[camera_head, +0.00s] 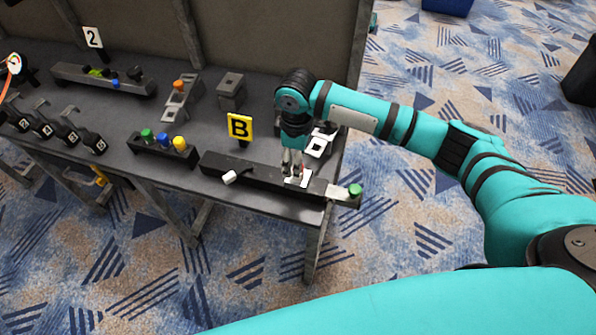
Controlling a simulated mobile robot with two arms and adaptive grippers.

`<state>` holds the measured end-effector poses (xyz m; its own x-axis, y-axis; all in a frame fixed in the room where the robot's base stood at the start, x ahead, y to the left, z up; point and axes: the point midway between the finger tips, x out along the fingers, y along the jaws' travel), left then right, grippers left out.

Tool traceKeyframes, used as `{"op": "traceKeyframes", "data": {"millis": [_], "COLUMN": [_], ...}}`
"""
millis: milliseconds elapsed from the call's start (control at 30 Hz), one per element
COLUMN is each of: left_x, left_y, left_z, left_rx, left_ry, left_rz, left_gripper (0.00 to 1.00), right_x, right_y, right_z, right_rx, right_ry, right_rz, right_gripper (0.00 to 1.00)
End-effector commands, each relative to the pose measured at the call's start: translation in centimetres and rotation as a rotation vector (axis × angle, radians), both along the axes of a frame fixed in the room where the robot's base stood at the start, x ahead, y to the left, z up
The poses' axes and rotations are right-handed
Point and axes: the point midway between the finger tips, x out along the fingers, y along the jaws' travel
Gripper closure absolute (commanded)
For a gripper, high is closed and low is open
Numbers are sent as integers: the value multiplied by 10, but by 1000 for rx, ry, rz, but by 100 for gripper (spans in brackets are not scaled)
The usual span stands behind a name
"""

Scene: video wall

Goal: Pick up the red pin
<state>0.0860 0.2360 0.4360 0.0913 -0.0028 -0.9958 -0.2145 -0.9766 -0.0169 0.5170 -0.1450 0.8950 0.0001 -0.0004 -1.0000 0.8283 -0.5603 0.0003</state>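My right gripper (291,172) points down at the long black block (252,177) near the table's front right corner. A small patch of red, likely the red pin (305,171), shows just right of the fingertips, above a white plate (296,182). Most of it is hidden by the gripper. I cannot tell whether the fingers are closed on it or only beside it. My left gripper is not in view.
A yellow "B" sign (240,127) stands behind. A rack (162,145) with green, blue and yellow pins is further left.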

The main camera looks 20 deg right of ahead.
Motion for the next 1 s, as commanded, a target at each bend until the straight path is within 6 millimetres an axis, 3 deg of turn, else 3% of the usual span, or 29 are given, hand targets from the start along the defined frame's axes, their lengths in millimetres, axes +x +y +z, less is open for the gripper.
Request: {"op": "traceKeyframes", "data": {"millis": [400,667,1000], "left_x": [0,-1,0], "left_y": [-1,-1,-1], "left_z": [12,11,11], "left_rx": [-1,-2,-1], "left_ry": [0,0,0], "left_rz": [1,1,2], "left_gripper": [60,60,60], "right_x": [2,2,2], "right_y": [-4,-4,-4], "right_z": [-50,-52,-52], "right_rx": [-1,0,0], "right_ry": [1,0,0], "right_rz": [1,1,1], "right_gripper": [42,42,87]}}
